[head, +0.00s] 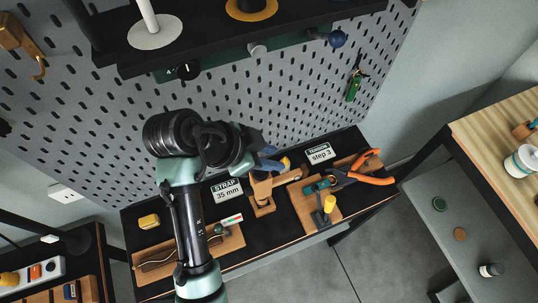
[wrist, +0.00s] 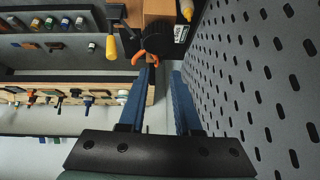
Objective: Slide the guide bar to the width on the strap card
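The strap card (head: 227,190) stands on the black bench top and reads "STRAP 35 mm". To its right is a small wooden fixture (head: 262,207) with an upright and an arm. A wooden board (head: 309,213) next to it carries a teal part (head: 318,185) and a yellow-topped post (head: 329,203). I cannot tell which part is the guide bar. My gripper (head: 275,159), with blue fingers, is above and behind the fixture, partly hidden by my arm. In the wrist view my gripper (wrist: 165,70) has its fingers apart with nothing between them.
A card (head: 319,152) reading "TENSION step 3" stands behind orange-handled pliers (head: 365,178). A yellow block (head: 148,221) and a wooden tray (head: 185,258) lie at the left. The pegboard (head: 290,105) rises close behind, with a dark shelf (head: 230,40) above.

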